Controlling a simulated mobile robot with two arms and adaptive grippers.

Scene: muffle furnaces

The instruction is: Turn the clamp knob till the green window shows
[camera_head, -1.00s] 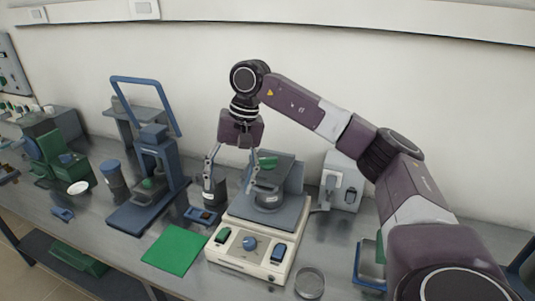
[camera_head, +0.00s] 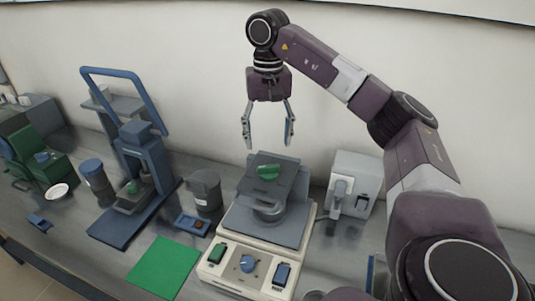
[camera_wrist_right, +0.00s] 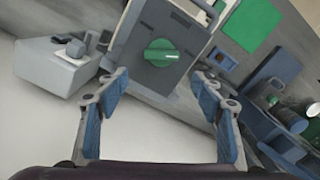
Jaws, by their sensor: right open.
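The green clamp knob (camera_head: 268,172) sits on a dark grey plate (camera_head: 285,178) at the top of a cream-based device (camera_head: 225,270). It also shows in the right wrist view (camera_wrist_right: 160,52), with a pale line across it. My right gripper (camera_head: 268,143) is open and empty. It points down above the knob, apart from it. In the right wrist view its fingers (camera_wrist_right: 160,82) are spread wide, with the knob beyond the tips. I cannot make out a green window. My left gripper is not in view.
The device's front panel has a blue knob (camera_head: 248,264) and two switches. A grey canister (camera_head: 205,190) and a blue press (camera_head: 147,180) stand to its left, a pale grey unit (camera_head: 354,185) to its right. A green mat (camera_head: 163,267) lies at the front left.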

